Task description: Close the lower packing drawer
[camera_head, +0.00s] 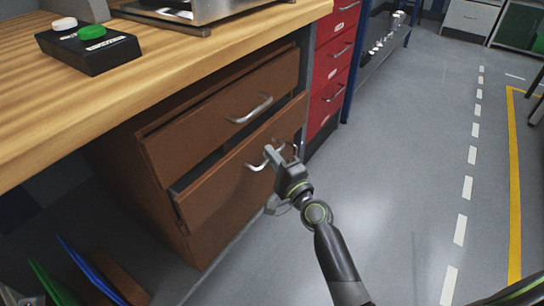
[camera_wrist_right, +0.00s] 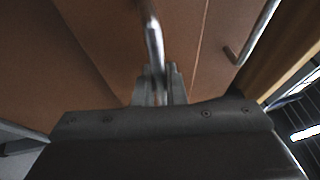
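The lower packing drawer (camera_head: 222,190) is brown and stands a little out of its cabinet, with a dark gap along its top edge. Its curved metal handle (camera_head: 256,166) is at my right gripper (camera_head: 279,154), which reaches in from the lower right in the head view. In the right wrist view the handle (camera_wrist_right: 152,40) runs down between the two fingers (camera_wrist_right: 158,84), which sit close together on it. The drawer front fills the area behind them. My left gripper is not in view.
The upper brown drawer (camera_head: 215,110) with its own handle (camera_head: 250,109) is just above. The wooden worktop (camera_head: 150,95) overhangs the drawers and carries a black button box (camera_head: 88,50). Red drawers (camera_head: 333,65) stand behind. Grey floor (camera_head: 400,170) to the right is clear.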

